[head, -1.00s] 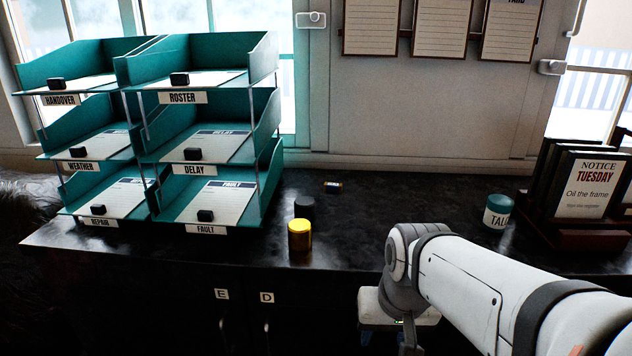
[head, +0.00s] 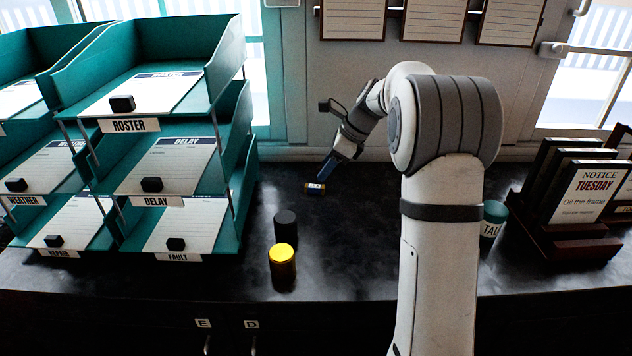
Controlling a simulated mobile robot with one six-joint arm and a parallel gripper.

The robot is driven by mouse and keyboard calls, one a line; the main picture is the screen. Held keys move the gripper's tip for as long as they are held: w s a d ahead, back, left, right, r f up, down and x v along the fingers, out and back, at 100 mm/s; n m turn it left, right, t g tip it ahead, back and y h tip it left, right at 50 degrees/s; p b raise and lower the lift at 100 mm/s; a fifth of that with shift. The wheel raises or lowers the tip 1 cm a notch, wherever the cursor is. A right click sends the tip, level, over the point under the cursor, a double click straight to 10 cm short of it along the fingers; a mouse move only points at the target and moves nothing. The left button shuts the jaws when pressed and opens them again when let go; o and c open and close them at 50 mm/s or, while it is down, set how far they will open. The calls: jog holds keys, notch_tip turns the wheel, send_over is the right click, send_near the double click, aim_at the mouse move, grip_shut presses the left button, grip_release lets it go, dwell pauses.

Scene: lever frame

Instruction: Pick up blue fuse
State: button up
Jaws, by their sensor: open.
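A small dark blue fuse (head: 314,188) with a pale label and yellowish ends lies on its side on the black counter, towards the back. My gripper (head: 326,171) points down at a slant just above and slightly right of the fuse. Its fingertips are very near the fuse, and I cannot tell whether they touch it. The jaws are open and small in the picture, with the gap between them hard to see.
A yellow-topped canister (head: 282,268) and a black cylinder (head: 285,225) stand left of the fuse. Teal paper trays (head: 231,62) rise at the left. A teal tin (head: 494,216) and a notice rack (head: 574,242) are at the right. Bare counter surrounds the fuse.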

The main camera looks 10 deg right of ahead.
aim_at(315, 185)
jog(key=x, duration=0.2)
jog(key=p+x, duration=0.1)
jog(key=x, duration=0.3)
jog(key=shift+d+f, duration=0.25)
jog(key=shift+f, duration=0.15)
jog(key=shift+c, duration=0.6)
grip_shut()
